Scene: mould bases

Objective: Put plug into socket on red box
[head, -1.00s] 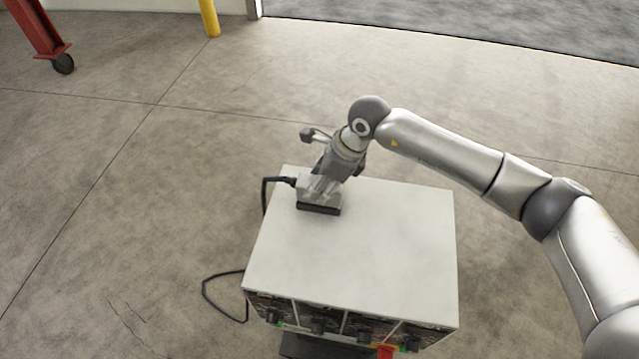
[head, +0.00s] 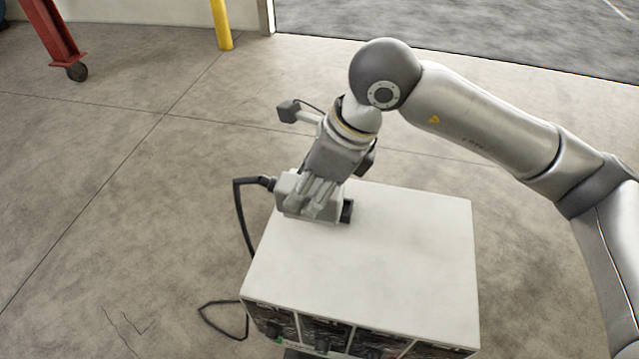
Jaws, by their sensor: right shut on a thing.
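My right gripper (head: 318,207) reaches in from the right and points down near the back left corner of the white-topped box. It is shut on a grey plug (head: 290,203), which shows beside and below the fingers. A black cable (head: 238,205) leaves the plug on the left and drops past the box's left side. A small black piece (head: 347,211) shows just right of the plug; the plug and fingers hide the rest of it. I cannot tell how far the plug is above the top. No red box or socket is clearly visible. My left gripper is not in view.
The white box top (head: 375,270) is bare in front and to the right. The box's front (head: 300,328) has dark panels. The cable loops on the floor at left. A red post with a wheel (head: 58,45) and a yellow post (head: 221,22) stand far back on open concrete.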

